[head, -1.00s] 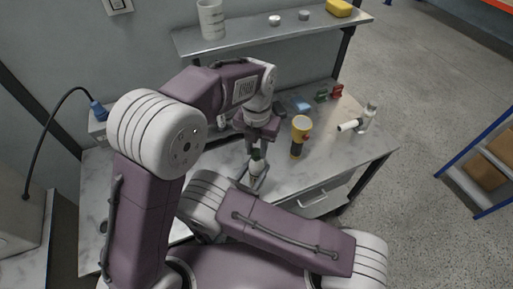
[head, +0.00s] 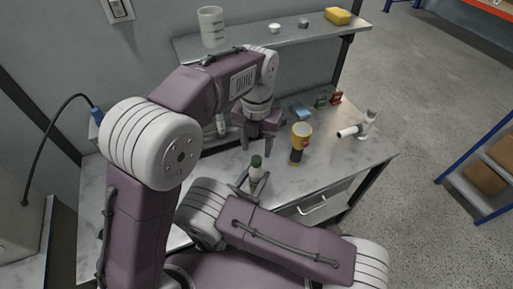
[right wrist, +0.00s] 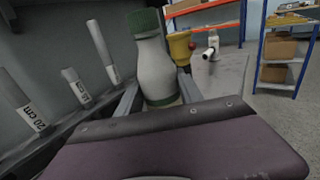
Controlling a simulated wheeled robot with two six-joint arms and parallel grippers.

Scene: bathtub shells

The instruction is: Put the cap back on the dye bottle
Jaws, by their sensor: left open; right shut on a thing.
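The dye bottle (head: 257,174) is pale with a green band, standing upright above the table's near edge. Its green cap (head: 256,160) sits on the bottle's mouth; how tight it is cannot be told. Bottle (right wrist: 157,68) and cap (right wrist: 143,22) also show in the right wrist view. My right gripper (right wrist: 158,92) is shut around the bottle's lower body, one finger on each side; its fingers (head: 248,183) show in the head view. My left gripper (head: 258,146) is open and empty, pointing down just above and behind the cap, apart from it.
A yellow and dark cylinder (head: 301,142) stands right of the left gripper. A white device with a tube (head: 364,126) stands farther right. A blue block (head: 301,111) and small green and red items lie behind. The shelf (head: 255,40) hangs above the table's back.

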